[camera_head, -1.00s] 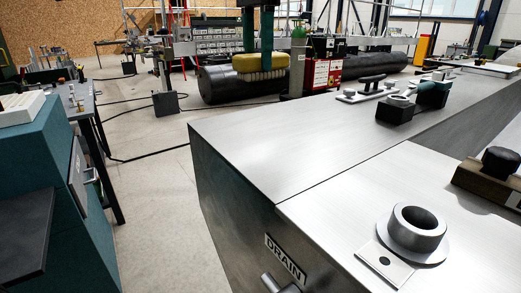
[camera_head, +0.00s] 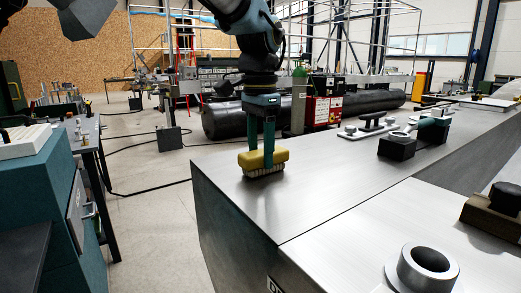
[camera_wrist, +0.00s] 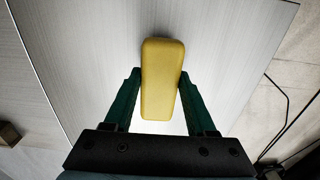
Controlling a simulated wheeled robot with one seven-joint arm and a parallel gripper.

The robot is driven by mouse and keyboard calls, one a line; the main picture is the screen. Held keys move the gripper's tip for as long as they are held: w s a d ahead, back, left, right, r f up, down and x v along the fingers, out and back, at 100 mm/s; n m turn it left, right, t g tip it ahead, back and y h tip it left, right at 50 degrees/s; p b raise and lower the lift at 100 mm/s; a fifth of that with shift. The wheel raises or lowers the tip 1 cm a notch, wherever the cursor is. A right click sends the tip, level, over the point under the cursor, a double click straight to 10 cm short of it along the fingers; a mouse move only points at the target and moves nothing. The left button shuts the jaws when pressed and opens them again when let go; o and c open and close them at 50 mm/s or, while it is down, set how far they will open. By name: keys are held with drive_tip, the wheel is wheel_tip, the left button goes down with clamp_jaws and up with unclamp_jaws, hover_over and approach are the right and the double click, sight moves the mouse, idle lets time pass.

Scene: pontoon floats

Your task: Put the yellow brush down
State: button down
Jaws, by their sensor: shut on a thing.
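The yellow brush (camera_head: 281,156) has a yellow block body with pale bristles pointing down. It is at the near-left part of the grey metal pontoon top (camera_head: 318,190), with its bristles at or just above the surface; I cannot tell if they touch. My gripper (camera_head: 262,160) points straight down and is shut on the brush, one green finger on each side. In the wrist view the brush (camera_wrist: 162,80) lies lengthwise between the fingers (camera_wrist: 160,90), over the bare metal top.
The metal top around the brush is clear. Cleats (camera_head: 370,125) and a black block (camera_head: 397,146) stand farther right, and a pipe collar (camera_head: 428,268) stands at the near right. The top's left edge drops to the floor. A teal cabinet (camera_head: 45,190) stands at the left.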

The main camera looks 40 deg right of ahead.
sight(260, 152)
drive_tip(key=shift+f, duration=0.1)
drive_tip(key=shift+c, duration=1.1)
unclamp_jaws()
wheel_tip(260, 152, up, 12)
